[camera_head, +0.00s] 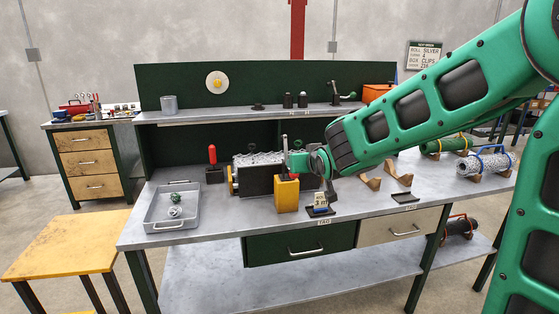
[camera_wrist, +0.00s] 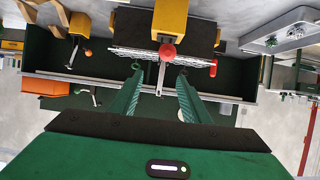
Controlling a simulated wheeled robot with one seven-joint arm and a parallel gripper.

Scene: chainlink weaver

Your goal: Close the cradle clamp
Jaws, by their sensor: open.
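The cradle (camera_head: 258,182) is a dark block on the bench with a roll of silver mesh (camera_head: 258,159) in it; the mesh also shows in the wrist view (camera_wrist: 140,53). A yellow block (camera_head: 286,195) stands at its front; the wrist view shows it at the top (camera_wrist: 170,18). A pale upright lever (camera_head: 285,150) rises by the cradle. In the wrist view a red knob (camera_wrist: 167,51) and a metal bar lie ahead of my gripper (camera_wrist: 160,70), between its fingers' lines. My gripper is open. Contact with the lever cannot be told.
A red-handled tool (camera_head: 212,155) stands left of the cradle. Wooden cradles (camera_head: 398,180) and a small dark stand (camera_head: 321,206) are at the right. A shelf (camera_head: 240,115) runs behind.

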